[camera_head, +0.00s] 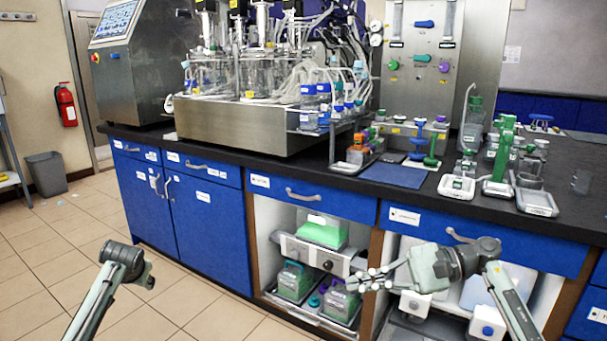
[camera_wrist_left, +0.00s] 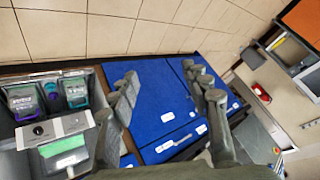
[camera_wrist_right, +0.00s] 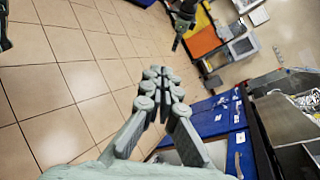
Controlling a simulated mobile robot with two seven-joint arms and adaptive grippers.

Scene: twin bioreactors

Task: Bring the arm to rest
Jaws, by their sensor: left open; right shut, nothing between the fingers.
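My right gripper (camera_head: 372,279) is in front of the lower cabinets in the head view, pointing left. Its fingers are closed together and hold nothing; the right wrist view shows the fingertips (camera_wrist_right: 161,82) meeting over the tiled floor. My left arm comes in at the lower left of the head view, over the floor, and its gripper is mostly hidden there. In the left wrist view the left gripper (camera_wrist_left: 160,88) has its fingers apart, with nothing between them, and blue cabinet doors (camera_wrist_left: 160,105) beyond.
A black-topped bench (camera_head: 240,158) carries the bioreactor unit (camera_head: 240,125) and green-handled stands (camera_head: 500,150). Open shelves below hold green-topped boxes (camera_head: 322,232). A grey bin (camera_head: 46,173) and red extinguisher (camera_head: 66,104) are at the left. The tiled floor (camera_head: 50,255) at the left is mostly clear.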

